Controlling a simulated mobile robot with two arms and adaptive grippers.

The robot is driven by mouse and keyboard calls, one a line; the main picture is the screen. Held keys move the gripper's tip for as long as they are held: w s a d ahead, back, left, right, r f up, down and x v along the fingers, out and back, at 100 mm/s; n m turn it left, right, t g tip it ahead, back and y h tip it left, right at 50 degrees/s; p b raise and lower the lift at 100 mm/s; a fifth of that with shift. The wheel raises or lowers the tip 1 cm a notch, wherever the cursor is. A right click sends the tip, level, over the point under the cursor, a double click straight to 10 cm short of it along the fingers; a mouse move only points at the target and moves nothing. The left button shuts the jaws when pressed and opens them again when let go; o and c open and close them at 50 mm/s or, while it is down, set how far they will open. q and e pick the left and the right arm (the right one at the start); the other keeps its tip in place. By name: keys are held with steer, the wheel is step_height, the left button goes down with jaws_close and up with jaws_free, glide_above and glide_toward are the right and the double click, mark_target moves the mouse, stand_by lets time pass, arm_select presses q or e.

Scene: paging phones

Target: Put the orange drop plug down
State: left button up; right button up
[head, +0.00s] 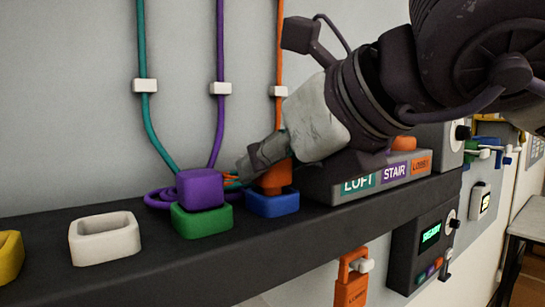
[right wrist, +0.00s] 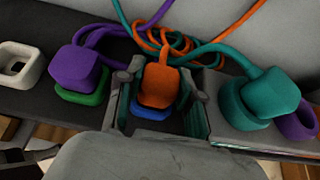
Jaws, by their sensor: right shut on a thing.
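The orange drop plug (head: 276,178) is at the blue socket (head: 272,204) on the dark shelf. In the right wrist view the plug (right wrist: 160,84) stands between my right gripper's fingers, with the blue socket (right wrist: 150,113) under its near edge. I cannot tell if it is fully seated. My right gripper (right wrist: 157,104) is shut on the plug; in the head view (head: 268,160) it reaches in from the right and partly covers it.
A purple plug (head: 200,188) sits on the green socket (head: 201,219) just left. White (head: 105,238) and yellow (head: 9,256) sockets stand empty-looking farther left. A teal plug (right wrist: 262,94) is close on the right, by the labelled box (head: 375,180). Loose cords lie behind.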

steer(key=shift+f+b, duration=0.3)
steer(key=shift+b, duration=0.15)
steer(key=o, duration=1.2)
steer(key=shift+r, duration=0.1)
steer(key=shift+d+r+p, duration=0.1)
steer(key=shift+r+p, duration=0.25)
steer(key=shift+p, duration=0.15)
steer(key=b+v, duration=0.4)
steer(key=v, duration=0.7)
steer(key=shift+s+d, duration=0.2)
steer(key=shift+s, duration=0.2)
